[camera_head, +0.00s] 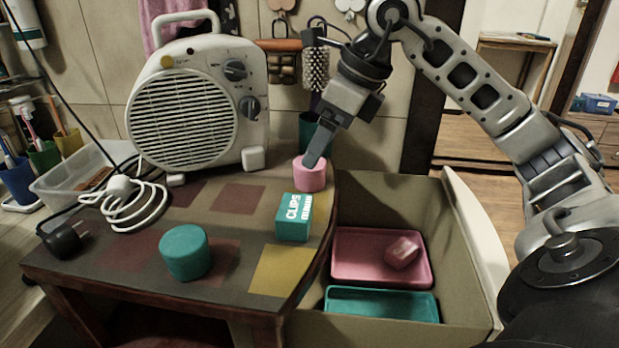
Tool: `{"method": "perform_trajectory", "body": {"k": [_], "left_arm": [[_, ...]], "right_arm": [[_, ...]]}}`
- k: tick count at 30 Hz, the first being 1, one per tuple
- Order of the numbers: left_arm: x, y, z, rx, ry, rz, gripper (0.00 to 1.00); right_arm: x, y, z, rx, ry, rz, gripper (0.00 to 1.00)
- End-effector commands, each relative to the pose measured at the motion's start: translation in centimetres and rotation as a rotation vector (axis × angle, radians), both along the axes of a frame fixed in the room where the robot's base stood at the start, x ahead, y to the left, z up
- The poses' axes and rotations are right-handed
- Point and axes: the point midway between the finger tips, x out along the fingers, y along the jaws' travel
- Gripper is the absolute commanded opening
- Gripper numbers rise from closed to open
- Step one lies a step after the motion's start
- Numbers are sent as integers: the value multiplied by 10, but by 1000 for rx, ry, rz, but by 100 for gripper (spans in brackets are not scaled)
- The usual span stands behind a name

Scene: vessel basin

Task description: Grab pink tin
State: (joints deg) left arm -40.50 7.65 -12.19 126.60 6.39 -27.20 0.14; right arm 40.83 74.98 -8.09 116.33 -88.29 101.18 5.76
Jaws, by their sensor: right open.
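The pink tin (311,180) is a small round pink container standing upright near the right rear edge of the table. My right gripper (314,160) reaches down from above with its dark fingers at the tin's top left rim. The gripper is open; I cannot tell whether a finger is inside, behind or touching the tin. The second finger is not clearly visible. My left gripper is not in view.
A teal clips box (293,217) stands just in front of the tin, and a teal tin (186,252) at the table's front. A white fan heater (200,100) stands behind left. Right of the table, a cardboard box (461,290) holds a pink tray (348,270) and teal tray (382,304).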

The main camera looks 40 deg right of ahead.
Motion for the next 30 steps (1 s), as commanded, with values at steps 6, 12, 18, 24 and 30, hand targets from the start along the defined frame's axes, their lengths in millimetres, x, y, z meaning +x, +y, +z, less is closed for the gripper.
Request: {"method": "perform_trajectory", "body": {"k": [6, 12, 18, 24, 30], "left_arm": [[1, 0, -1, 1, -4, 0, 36], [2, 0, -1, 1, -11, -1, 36], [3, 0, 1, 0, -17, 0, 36], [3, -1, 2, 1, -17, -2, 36], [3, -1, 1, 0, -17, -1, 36]], "right_arm": [[6, 3, -15, 2, 2, 2, 74], [17, 8, -43, 2, 3, 3, 74], [22, 10, -54, 1, 0, 0, 74], [22, 9, -53, 1, -1, -1, 65], [22, 9, -53, 1, -1, -1, 25]]}}
